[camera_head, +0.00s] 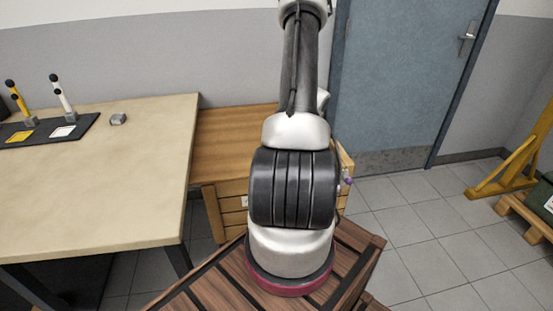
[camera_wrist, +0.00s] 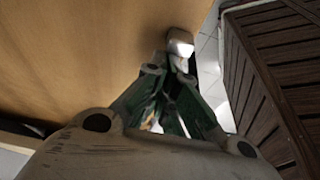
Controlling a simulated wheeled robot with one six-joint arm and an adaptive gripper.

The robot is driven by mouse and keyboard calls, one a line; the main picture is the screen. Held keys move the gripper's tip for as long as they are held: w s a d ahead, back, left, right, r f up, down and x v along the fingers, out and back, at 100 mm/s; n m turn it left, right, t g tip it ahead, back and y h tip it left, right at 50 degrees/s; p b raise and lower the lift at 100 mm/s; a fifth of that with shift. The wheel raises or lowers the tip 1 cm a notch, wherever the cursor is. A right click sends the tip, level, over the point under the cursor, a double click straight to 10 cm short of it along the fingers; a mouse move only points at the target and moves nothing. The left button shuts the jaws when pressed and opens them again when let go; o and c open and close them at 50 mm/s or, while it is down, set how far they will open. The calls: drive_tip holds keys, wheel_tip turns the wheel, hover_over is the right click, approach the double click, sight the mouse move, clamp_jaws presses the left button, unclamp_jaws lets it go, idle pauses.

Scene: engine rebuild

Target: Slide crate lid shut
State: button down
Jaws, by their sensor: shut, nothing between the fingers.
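A light wooden crate (camera_head: 226,199) with slatted sides stands behind my arm in the head view. A flat wooden lid (camera_head: 228,137) covers the left part of its top that I can see. My arm hides the middle and most of the right, so I cannot tell how far the lid is open. In the wrist view, a broad wooden surface (camera_wrist: 90,55), probably the lid, fills the left side. My gripper (camera_wrist: 180,45) is shut and empty near that surface's right edge. I cannot tell whether it touches. The head view does not clearly show my gripper.
A beige worktable (camera_head: 110,185) stands left of the crate, with a black tool mat (camera_head: 85,131) and a small grey block (camera_head: 118,119). A blue door (camera_head: 405,75) is behind. A yellow frame (camera_head: 525,165) stands far right. Tiled floor (camera_head: 405,215) is clear between.

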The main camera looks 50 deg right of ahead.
drive_tip(key=s+d, duration=0.4)
drive_tip(key=d, duration=0.1)
drive_tip(key=s+d, duration=0.3)
drive_tip(key=d, duration=0.2)
drive_tip(key=s+d, duration=0.4)
drive_tip(key=d, duration=0.2)
drive_tip(key=shift+s, duration=0.3)
